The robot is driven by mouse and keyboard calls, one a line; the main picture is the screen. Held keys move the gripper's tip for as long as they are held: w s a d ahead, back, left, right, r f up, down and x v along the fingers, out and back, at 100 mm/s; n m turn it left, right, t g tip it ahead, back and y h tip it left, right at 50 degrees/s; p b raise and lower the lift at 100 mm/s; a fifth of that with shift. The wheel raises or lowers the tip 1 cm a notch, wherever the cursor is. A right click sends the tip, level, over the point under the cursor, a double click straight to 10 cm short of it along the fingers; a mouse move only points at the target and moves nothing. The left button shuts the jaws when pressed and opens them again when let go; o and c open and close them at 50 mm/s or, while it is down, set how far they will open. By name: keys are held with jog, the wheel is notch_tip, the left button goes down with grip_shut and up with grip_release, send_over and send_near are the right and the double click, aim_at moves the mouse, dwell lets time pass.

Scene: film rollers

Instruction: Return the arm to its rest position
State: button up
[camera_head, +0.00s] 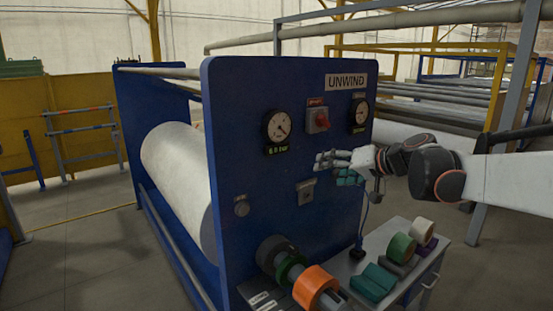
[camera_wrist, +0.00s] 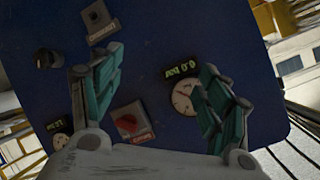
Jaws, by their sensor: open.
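My gripper (camera_head: 335,168) is at the end of my arm, which reaches in from the right in the head view. It is in front of the blue UNWIND panel (camera_head: 235,120), below the red switch (camera_head: 318,120) and between the two round gauges. In the wrist view its two teal-padded fingers (camera_wrist: 155,95) are spread apart, with nothing between them. The red switch (camera_wrist: 128,122) and a gauge (camera_wrist: 184,98) show behind the fingers. I cannot tell how far the fingertips are from the panel.
A side table (camera_head: 432,262) stands low at the right with tape rolls and teal blocks on it. An orange roll (camera_head: 315,288) sits on a shaft at the panel's lower front. A large white film roll (camera_head: 178,172) is behind the panel. Floor at the left is clear.

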jog(key=s+d+f+g+h+b, duration=0.1)
jog(key=s+f+h+b, duration=0.3)
jog(key=s+f, duration=1)
jog(key=s+d+f+g+h+b, duration=0.2)
jog(key=s+f+h+b, duration=0.2)
jog(key=s+f+b, duration=0.4)
jog(key=s+f, duration=0.3)
jog(key=s, duration=0.4)
jog(key=s+f, duration=0.3)
jog(key=s, duration=0.4)
jog(key=shift+d+f, duration=0.3)
jog(key=shift+f, duration=0.1)
